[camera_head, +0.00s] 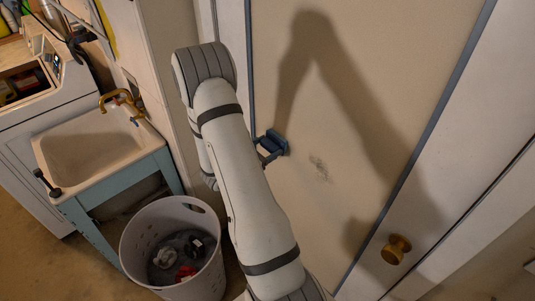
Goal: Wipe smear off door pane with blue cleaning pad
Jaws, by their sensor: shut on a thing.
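A dark, speckled smear (320,168) marks the beige door pane (370,90), right of the blue cleaning pad. The blue cleaning pad (272,143) is at the pane's left side, left of and a little above the smear. My gripper (267,150) is shut on the pad; my arm hides most of the gripper. I cannot tell whether the pad touches the pane.
A blue-grey frame strip (425,145) borders the pane, and a brass knob (396,249) sticks out at lower right. A laundry basket (140,238) with items inside and a utility sink (88,150) stand left of my arm. My arm's shadow falls across the pane.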

